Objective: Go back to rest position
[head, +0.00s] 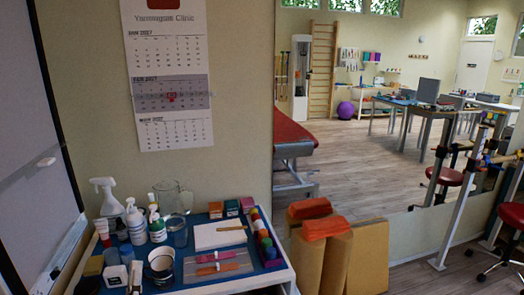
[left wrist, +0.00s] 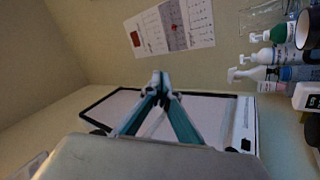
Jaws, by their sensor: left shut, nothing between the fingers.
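My left gripper (left wrist: 158,82) shows in the left wrist view, its teal fingers meeting at the tips. It is shut with nothing between the fingers. Behind it in that view is a pale, dark-framed panel (left wrist: 218,108). The gripper is clear of the bottles at the right of that view. I cannot make out its fingers in the head view. My right gripper is not in view.
A blue-topped trolley (head: 196,244) at lower left holds bottles, a glass jug (head: 173,197), cups and coloured blocks. A wall calendar (head: 167,75) hangs above. The wooden floor beyond is partly open.

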